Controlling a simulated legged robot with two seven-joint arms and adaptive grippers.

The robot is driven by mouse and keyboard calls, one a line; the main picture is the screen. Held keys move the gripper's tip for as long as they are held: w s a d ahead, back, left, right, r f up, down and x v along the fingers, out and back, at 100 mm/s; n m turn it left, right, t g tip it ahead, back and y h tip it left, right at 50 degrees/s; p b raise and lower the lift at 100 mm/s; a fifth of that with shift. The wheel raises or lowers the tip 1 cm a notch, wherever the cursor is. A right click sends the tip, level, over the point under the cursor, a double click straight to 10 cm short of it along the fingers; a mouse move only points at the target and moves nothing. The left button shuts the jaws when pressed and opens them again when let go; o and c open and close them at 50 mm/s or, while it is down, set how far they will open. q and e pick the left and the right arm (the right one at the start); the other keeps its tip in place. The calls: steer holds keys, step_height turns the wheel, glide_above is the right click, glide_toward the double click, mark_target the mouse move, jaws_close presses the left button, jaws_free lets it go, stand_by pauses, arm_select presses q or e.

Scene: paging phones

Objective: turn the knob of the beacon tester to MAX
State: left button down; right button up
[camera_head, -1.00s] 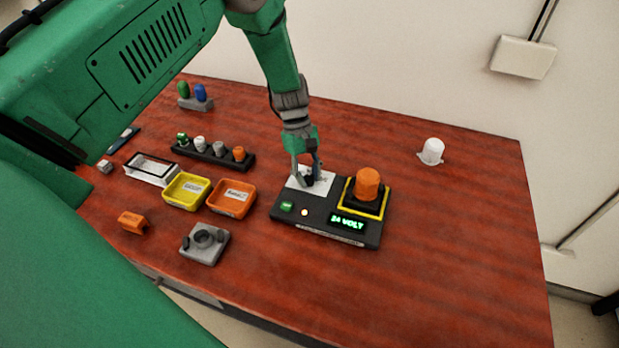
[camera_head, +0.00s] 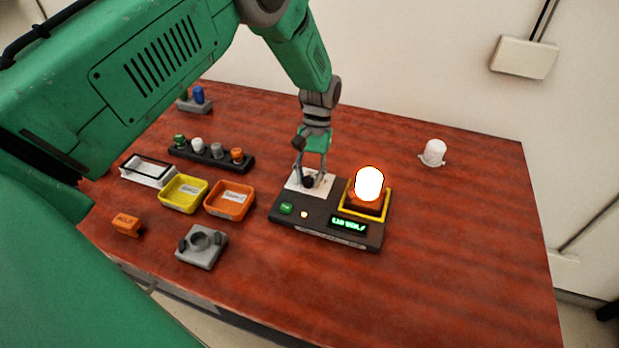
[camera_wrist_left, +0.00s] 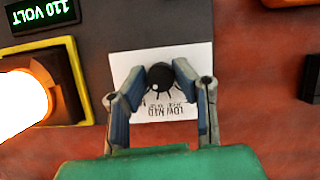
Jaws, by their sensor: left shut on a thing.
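The beacon tester (camera_head: 327,225) is a dark box on the table, with a green button, a small lit lamp and a green display (camera_head: 349,223). The black knob (camera_wrist_left: 161,77) sits on a white label plate (camera_wrist_left: 128,66) with partly hidden lettering. My left gripper (camera_head: 312,178) is over the plate, its fingers on either side of the knob and shut on it. In the left wrist view the fingers (camera_wrist_left: 155,95) flank the knob. My right gripper is not in view.
Yellow (camera_head: 184,194) and orange (camera_head: 230,200) trays, a grey fixture (camera_head: 202,247) and an orange block (camera_head: 127,223) lie to the left. A black rack (camera_head: 211,154) holds several small caps. A white cap (camera_head: 433,152) stands at the right, with free table around it.

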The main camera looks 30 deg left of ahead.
arm_select(q)
steer(key=shift+w+r+m+y, duration=0.15)
steer(key=shift+w+m+y, duration=0.2)
steer(key=shift+m, duration=0.25)
steer(key=c, duration=1.4)
jaws_free()
steer(key=shift+o, duration=0.4)
steer(key=shift+f, duration=0.2)
steer(key=v, duration=1.2)
steer(key=shift+w+a+f, duration=0.1)
steer(key=shift+a+f, duration=0.05)
